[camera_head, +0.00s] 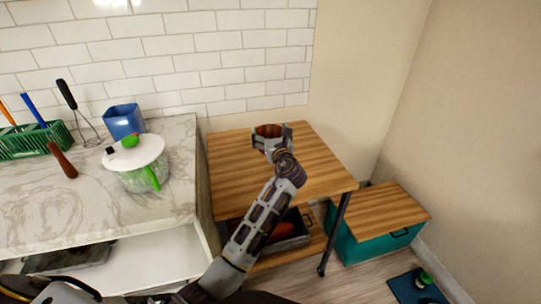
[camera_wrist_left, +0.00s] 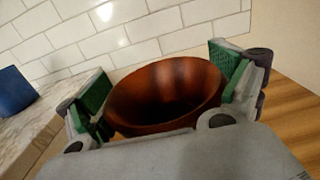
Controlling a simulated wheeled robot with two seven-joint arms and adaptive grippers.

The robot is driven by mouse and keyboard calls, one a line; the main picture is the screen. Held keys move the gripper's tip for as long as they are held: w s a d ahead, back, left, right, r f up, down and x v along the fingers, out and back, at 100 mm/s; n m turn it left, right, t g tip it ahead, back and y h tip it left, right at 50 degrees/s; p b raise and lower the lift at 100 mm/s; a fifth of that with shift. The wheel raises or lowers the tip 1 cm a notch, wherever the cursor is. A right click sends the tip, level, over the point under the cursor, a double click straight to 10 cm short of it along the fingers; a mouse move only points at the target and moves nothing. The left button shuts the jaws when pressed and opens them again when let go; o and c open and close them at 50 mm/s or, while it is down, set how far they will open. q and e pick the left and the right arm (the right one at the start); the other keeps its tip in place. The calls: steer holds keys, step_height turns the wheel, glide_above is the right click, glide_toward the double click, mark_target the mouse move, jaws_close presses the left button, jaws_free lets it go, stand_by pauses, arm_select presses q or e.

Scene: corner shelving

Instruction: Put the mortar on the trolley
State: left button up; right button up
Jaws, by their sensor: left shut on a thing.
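The mortar, a reddish-brown wooden bowl (camera_head: 268,130), is at the back of the trolley's wooden top. In the left wrist view the mortar (camera_wrist_left: 166,92) sits between the green finger pads, its opening facing up and slightly toward the camera. My left gripper (camera_head: 272,138) is shut on it. The trolley (camera_head: 315,170) has a wooden top, a lower shelf and dark legs. I cannot tell whether the mortar's base touches the top, because the gripper hides it. My right gripper is not in view.
A marble counter (camera_head: 90,205) adjoins the trolley on the left, holding a white-lidded container (camera_head: 138,165), a blue cup (camera_head: 123,121), a green rack (camera_head: 35,140) and a brown wooden-handled tool (camera_head: 62,160). A teal box (camera_head: 375,245) stands right on the floor. The trolley's right side is clear.

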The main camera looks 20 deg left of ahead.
mark_target(267, 135)
arm_select(q)
step_height(267, 135, down, 3)
steer(key=shift+f+b, duration=0.1)
steer(key=shift+b, duration=0.25)
steer(key=shift+f, duration=0.85)
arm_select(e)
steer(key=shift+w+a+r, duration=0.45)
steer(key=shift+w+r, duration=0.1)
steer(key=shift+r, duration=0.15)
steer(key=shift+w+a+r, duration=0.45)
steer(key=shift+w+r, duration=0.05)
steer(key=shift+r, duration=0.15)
arm_select(q)
steer(key=shift+f+b, duration=0.35)
steer(key=shift+f, duration=0.2)
steer(key=shift+f+b, duration=0.45)
steer(key=shift+f, duration=1.1)
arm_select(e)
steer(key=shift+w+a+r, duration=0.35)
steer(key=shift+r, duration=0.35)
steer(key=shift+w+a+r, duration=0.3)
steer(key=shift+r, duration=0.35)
arm_select(q)
steer(key=o, duration=0.9)
steer(key=shift+f, duration=0.15)
steer(key=shift+o, duration=0.2)
